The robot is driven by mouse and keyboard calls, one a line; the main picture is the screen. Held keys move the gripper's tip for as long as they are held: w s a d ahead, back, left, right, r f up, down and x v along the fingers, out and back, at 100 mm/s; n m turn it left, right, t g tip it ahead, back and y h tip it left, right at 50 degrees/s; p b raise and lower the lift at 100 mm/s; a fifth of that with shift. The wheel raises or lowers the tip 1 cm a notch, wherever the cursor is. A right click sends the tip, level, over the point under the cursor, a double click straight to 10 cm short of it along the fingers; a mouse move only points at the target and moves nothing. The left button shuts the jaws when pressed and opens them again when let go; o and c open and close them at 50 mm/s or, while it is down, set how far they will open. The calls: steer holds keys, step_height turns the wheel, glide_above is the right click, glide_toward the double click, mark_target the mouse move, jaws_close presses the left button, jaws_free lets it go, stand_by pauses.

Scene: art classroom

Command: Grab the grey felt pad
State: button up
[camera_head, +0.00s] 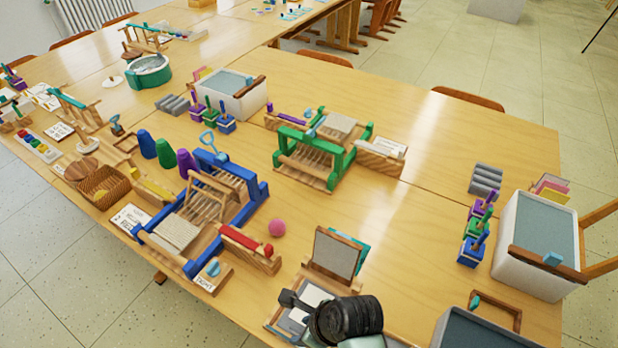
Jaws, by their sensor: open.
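My gripper (292,301) is at the bottom centre, at the end of my dark wrist. It is open, and its fingers are small and partly hidden. It hovers over a flat wooden-edged piece with a white sheet and grey surfaces (290,321), partly covered by my wrist. Just behind stands a tilted grey panel (336,254) in a wooden frame. Grey ribbed pieces lie in a stack at the right (486,180) and another at the back left (173,104). I cannot tell for sure which grey piece is the felt pad.
Blue (228,183) and green (325,150) wooden looms stand left of and behind my gripper. A pink ball (277,228) lies nearby.

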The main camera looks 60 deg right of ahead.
mark_target(298, 331)
steer(key=x, duration=0.3)
steer(key=shift+f, duration=0.2)
jaws_close()
